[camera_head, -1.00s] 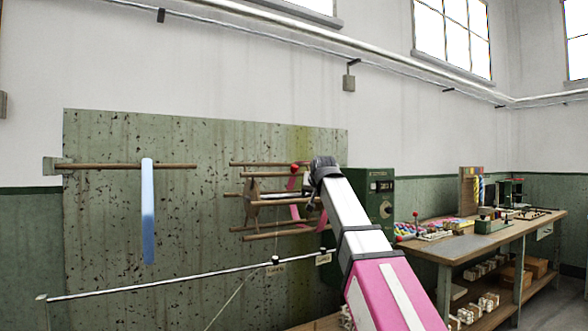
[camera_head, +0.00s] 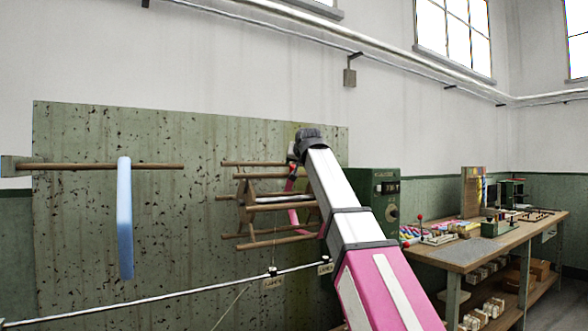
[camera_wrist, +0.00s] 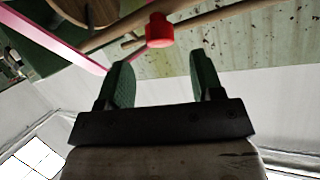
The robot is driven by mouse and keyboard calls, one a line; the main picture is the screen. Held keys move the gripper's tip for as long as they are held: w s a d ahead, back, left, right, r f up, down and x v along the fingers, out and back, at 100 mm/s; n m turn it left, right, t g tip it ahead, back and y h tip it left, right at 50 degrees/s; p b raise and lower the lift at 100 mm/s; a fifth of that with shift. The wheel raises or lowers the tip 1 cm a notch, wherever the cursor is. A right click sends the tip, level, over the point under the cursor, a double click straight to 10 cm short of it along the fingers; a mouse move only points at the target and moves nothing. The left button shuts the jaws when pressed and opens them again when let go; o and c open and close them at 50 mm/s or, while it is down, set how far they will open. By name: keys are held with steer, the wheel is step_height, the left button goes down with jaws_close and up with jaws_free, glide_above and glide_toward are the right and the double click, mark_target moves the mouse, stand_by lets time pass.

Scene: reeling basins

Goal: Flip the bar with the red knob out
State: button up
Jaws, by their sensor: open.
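My gripper (camera_wrist: 160,62) is open and empty, with the knob apart from both fingers.
A blue skein (camera_head: 124,220) hangs on a wooden rod at left. A thin metal rail (camera_head: 180,293) runs below the reel. A green control box (camera_head: 376,190) stands right of the reel. A workbench (camera_head: 500,238) with several items is further right.

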mark_target(294, 166)
steer(key=x, duration=0.6)
jaws_close()
